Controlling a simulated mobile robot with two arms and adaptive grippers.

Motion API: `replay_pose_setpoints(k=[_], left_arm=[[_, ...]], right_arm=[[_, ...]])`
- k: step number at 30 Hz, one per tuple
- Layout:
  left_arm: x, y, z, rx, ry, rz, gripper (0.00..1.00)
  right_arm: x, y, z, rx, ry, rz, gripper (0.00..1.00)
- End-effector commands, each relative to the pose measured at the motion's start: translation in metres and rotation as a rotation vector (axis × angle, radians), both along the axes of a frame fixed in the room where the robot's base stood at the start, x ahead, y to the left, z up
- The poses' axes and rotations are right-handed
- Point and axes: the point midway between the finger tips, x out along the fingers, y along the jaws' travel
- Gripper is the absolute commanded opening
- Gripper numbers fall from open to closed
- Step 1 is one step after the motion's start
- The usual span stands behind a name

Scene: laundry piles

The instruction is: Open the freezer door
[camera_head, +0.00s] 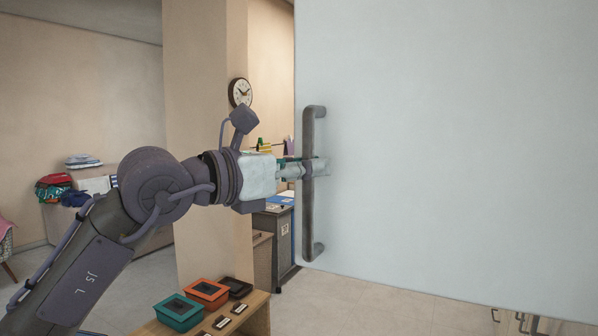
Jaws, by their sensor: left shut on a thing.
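The freezer door (450,150) is a large, pale, smooth panel filling the right half of the view. Its left edge and slanting lower edge show, with floor visible below. A dark grey vertical bar handle (308,225) stands near its left edge. My left gripper (311,169) comes in from the left and is shut on the handle's middle. The fingers partly hide the bar there. The freezer body behind the panel is hidden, so I cannot tell how far the door stands from it. My right gripper is not in view.
A low wooden table (258,318) with teal (179,312), orange (206,292) and dark boxes stands below my left arm. A dark cabinet (276,238) is behind the gripper, beside a pillar (205,60). Floor (375,305) shows below the door.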

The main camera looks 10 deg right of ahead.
Motion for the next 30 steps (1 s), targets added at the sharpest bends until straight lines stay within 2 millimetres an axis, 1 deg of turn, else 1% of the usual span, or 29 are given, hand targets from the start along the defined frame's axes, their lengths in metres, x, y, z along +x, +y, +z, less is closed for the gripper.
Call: replay_pose_setpoints(k=[1,11,12,16,17,23,26,29,30], left_arm=[[-0.001,0.001,0.004,-0.007,-0.004,-0.001,0.0],[-0.001,0.001,0.004,-0.006,-0.004,-0.001,0.0],[-0.001,0.001,0.004,-0.006,-0.004,-0.001,0.2],[-0.001,0.001,0.003,-0.005,-0.002,-0.001,0.42],[-0.001,0.001,0.002,-0.004,-0.002,-0.001,0.43],[-0.001,0.0,0.001,-0.002,-0.001,-0.001,0.43],[-0.001,0.001,0.001,-0.002,-0.001,-0.001,0.43],[-0.004,0.009,0.001,-0.002,-0.001,0.0,0.43],[-0.006,0.014,0.001,-0.001,-0.002,0.0,0.43]], right_arm=[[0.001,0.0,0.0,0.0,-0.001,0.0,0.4],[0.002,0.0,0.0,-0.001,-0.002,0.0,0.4],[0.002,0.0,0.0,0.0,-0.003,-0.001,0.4],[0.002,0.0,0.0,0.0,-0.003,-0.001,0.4],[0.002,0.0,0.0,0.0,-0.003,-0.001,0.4],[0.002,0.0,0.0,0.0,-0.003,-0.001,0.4],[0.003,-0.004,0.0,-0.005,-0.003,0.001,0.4],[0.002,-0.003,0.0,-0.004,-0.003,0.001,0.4],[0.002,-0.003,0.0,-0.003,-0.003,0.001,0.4]])
